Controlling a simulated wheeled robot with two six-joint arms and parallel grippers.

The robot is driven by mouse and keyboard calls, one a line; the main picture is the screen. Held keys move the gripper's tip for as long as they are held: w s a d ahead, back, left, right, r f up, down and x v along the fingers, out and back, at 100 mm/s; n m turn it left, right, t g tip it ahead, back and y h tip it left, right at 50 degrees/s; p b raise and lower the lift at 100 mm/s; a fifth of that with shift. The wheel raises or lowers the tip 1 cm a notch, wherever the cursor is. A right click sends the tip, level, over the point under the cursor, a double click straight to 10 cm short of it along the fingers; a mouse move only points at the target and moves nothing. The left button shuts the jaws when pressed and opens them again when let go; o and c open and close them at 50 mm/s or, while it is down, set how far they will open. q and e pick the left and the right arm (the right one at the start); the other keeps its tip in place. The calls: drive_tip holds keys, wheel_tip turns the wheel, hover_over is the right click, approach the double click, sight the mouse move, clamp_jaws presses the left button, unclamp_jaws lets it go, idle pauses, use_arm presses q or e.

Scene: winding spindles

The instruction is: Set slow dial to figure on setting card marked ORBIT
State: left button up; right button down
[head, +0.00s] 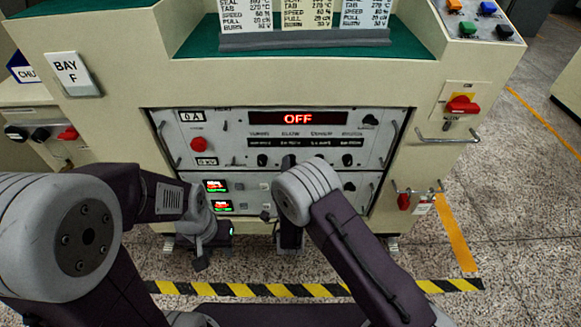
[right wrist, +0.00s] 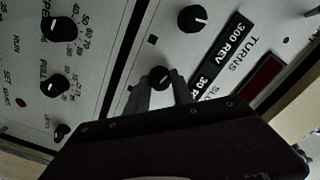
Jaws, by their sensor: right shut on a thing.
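The slow dial (right wrist: 160,78) is a small black knob on the grey panel, beside a black readout strip that starts with "30 R". My right gripper (right wrist: 162,90) is shut on it, one finger on each side. In the head view the right gripper (head: 289,162) is at the panel front and hides that dial. The readout row (head: 291,142) above is too small to read there. Three setting cards (head: 308,14) stand at the top; their headings are cut off, so I cannot tell which is ORBIT. My left gripper (head: 201,262) hangs low before the machine; its jaws are unclear.
The turns dial (right wrist: 192,18) is close beside the gripped dial, by a "300 REV" strip. A red switch (head: 462,105) is at right. Metal handles (head: 388,145) flank the panel. Striped floor tape (head: 250,290) runs in front.

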drive_tip(key=shift+m, duration=0.3)
drive_tip(key=shift+m+p, duration=2.55)
drive_tip(key=shift+m, duration=12.15)
drive_tip(key=c, duration=1.1)
unclamp_jaws()
